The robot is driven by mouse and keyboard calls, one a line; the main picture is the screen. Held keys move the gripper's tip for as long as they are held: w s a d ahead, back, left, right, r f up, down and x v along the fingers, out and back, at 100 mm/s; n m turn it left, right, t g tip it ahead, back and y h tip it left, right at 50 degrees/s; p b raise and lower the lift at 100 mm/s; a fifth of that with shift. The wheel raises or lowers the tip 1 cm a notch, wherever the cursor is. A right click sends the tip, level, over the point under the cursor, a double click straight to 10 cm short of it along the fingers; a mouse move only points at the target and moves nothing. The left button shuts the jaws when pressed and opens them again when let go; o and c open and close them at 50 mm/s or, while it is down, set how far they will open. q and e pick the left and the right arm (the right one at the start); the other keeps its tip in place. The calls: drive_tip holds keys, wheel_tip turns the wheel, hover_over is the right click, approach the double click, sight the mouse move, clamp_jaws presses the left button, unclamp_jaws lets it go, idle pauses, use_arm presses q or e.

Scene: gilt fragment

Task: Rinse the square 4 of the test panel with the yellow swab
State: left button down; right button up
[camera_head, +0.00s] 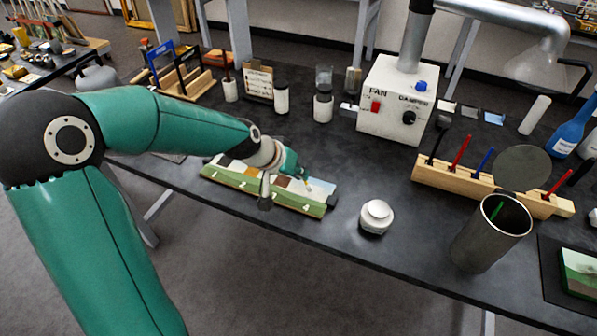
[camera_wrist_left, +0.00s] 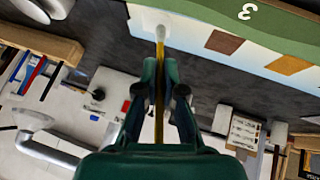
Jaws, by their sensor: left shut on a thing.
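My left gripper (camera_head: 297,171) is over the right part of the test panel (camera_head: 314,210), a green board lying along the bench's front edge. In the left wrist view the gripper (camera_wrist_left: 162,90) is shut on the yellow swab (camera_wrist_left: 159,55), which points away from it. The swab's white tip (camera_wrist_left: 160,33) is over a pale area of the panel (camera_wrist_left: 195,14); I cannot tell whether it touches. The arm hides part of the panel in the head view. My right gripper is out of view.
A white jar (camera_head: 376,216) stands right of the panel. A wooden rack (camera_head: 462,182) holds several coloured sticks. A metal can (camera_head: 484,243) with a green stick inside and its lid raised stands before it. A fan box (camera_head: 393,104) is behind.

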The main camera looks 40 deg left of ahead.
use_arm(q)
drive_tip(key=shift+f+b, duration=0.45)
idle(0.3)
drive_tip(key=shift+d, duration=0.1)
drive_tip(key=shift+w+d+r+p, duration=0.1)
drive_tip(key=shift+d+p, duration=0.25)
drive_tip(key=shift+p, duration=0.3)
drive_tip(key=shift+w+d+p, duration=0.15)
drive_tip(key=shift+d+p, duration=0.55)
drive_tip(key=shift+d, duration=0.1)
drive_tip(key=shift+a+f+b, duration=0.35)
drive_tip(key=shift+a+b, duration=0.05)
drive_tip(key=shift+b, duration=0.4)
drive_tip(key=shift+s+a+r+b, duration=0.1)
drive_tip(key=shift+s+a+b, duration=0.15)
drive_tip(key=shift+a+b, duration=0.6)
drive_tip(key=shift+r, duration=0.1)
